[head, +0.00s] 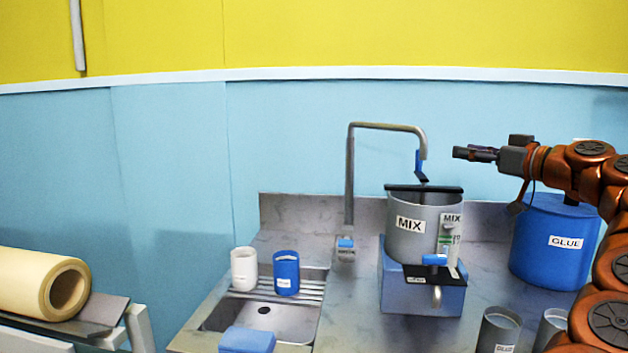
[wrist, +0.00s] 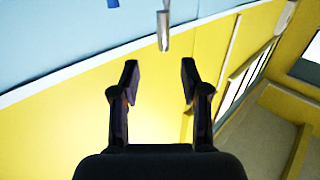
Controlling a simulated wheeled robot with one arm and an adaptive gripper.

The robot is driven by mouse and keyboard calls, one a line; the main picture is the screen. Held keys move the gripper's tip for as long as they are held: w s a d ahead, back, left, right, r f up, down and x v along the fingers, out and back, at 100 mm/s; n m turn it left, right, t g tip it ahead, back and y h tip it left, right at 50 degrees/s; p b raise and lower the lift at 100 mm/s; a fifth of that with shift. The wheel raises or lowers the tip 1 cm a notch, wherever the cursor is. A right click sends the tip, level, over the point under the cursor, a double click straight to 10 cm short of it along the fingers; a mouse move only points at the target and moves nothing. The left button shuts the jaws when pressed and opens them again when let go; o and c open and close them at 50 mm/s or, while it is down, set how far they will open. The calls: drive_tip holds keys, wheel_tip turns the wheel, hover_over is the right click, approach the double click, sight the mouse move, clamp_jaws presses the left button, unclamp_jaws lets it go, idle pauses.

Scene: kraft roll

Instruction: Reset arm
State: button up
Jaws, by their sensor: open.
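My gripper (head: 472,154) is raised at the right in the head view, above the counter and to the right of the tap spout, pointing left. In the wrist view my gripper (wrist: 158,85) shows two dark fingers spread apart with nothing between them. The end of the metal spout (wrist: 163,32) shows beyond the fingertips in that view. My orange-brown arm reaches in from the right edge of the head view.
A grey MIX pot (head: 405,243) stands on a blue base (head: 405,291). A blue GLUE drum (head: 540,262) stands below my wrist. White (head: 243,270) and blue (head: 286,274) cups stand by the sink (head: 222,317). A kraft roll (head: 30,280) lies at left.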

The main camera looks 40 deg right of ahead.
drive_tip(key=w+a+f+n+g+y, duration=0.1)
drive_tip(key=w+a+n+g+y, duration=0.3)
drive_tip(key=a, duration=0.6)
drive_tip(key=w+a+m+y, duration=0.1)
drive_tip(key=w+a, duration=0.5)
drive_tip(key=a, duration=0.5)
drive_tip(key=w+a+f+n+g+y, duration=0.1)
drive_tip(key=w+a+n+g+y, duration=0.3)
drive_tip(key=a, duration=0.6)
drive_tip(key=a+f+m+g+h, duration=0.1)
drive_tip(key=a+f, duration=0.6)
drive_tip(key=a, duration=0.5)
drive_tip(key=s+a+f+m+g+h, duration=0.1)
drive_tip(key=s+a+f+g, duration=0.2)
drive_tip(key=a+f, duration=0.4)
drive_tip(key=s+a+f+g+h, duration=0.1)
drive_tip(key=s+a+f+g, duration=0.25)
drive_tip(key=f, duration=0.55)
drive_tip(key=s+d+f+m+g+h, duration=0.2)
drive_tip(key=s+f+m+g+h, duration=0.3)
drive_tip(key=s+f, duration=1.35)
wheel_tip(320, 180, up, 18)
drive_tip(key=n+p, duration=0.1)
drive_tip(key=p, duration=1.5)
drive_tip(key=shift+s+a+r+t+y, duration=0.15)
drive_tip(key=shift+s+r+t+y, duration=0.15)
drive_tip(key=shift+t+y, duration=0.1)
